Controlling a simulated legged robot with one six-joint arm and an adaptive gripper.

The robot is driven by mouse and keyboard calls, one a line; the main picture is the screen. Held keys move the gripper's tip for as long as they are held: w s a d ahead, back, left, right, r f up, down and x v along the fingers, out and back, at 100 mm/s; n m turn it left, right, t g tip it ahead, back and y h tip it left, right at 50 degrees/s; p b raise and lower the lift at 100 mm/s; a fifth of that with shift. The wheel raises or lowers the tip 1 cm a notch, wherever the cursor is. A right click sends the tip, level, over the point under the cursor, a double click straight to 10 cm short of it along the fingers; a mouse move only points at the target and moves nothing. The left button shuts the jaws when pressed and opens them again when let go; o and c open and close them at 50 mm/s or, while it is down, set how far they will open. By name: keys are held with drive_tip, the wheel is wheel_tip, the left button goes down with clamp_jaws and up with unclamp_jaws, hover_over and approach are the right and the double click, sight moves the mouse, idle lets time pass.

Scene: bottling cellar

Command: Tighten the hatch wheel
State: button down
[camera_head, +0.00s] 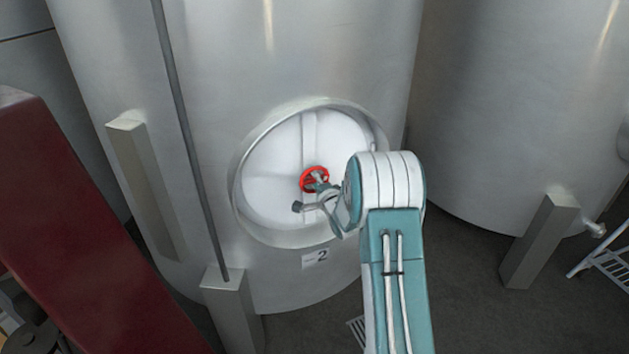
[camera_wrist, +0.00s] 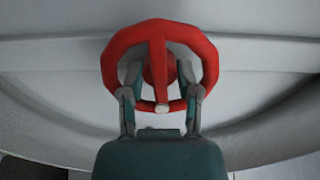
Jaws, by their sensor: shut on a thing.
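The red hatch wheel (camera_head: 306,184) sits at the middle of the round pale hatch (camera_head: 268,172) on the front of a steel tank. In the wrist view the red wheel (camera_wrist: 205,48) is large, with a spoke running down from its hub. My gripper (camera_head: 319,183) reaches the wheel from the right and front. In the wrist view my gripper (camera_wrist: 161,88) has one finger on each side of the spoke, at the lower rim, and is shut on the wheel. The exact contact of the fingertips is partly hidden behind the rim.
The steel tank (camera_head: 232,60) carries a label with a 2 (camera_head: 316,258) under the hatch. A second tank (camera_head: 520,100) stands to the right. A dark red block-like object (camera_head: 75,240) fills the lower left. Tank legs (camera_head: 535,240) stand on the dark floor.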

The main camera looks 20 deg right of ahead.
drive_tip(key=shift+s+d+f+m, duration=0.15)
drive_tip(key=shift+f+m, duration=0.1)
drive_tip(key=shift+m, duration=0.25)
drive_tip(key=shift+c, duration=1.7)
unclamp_jaws()
drive_tip(key=shift+d, duration=0.1)
drive_tip(key=shift+r, duration=0.1)
drive_tip(key=s, duration=1.1)
drive_tip(key=shift+s, duration=0.35)
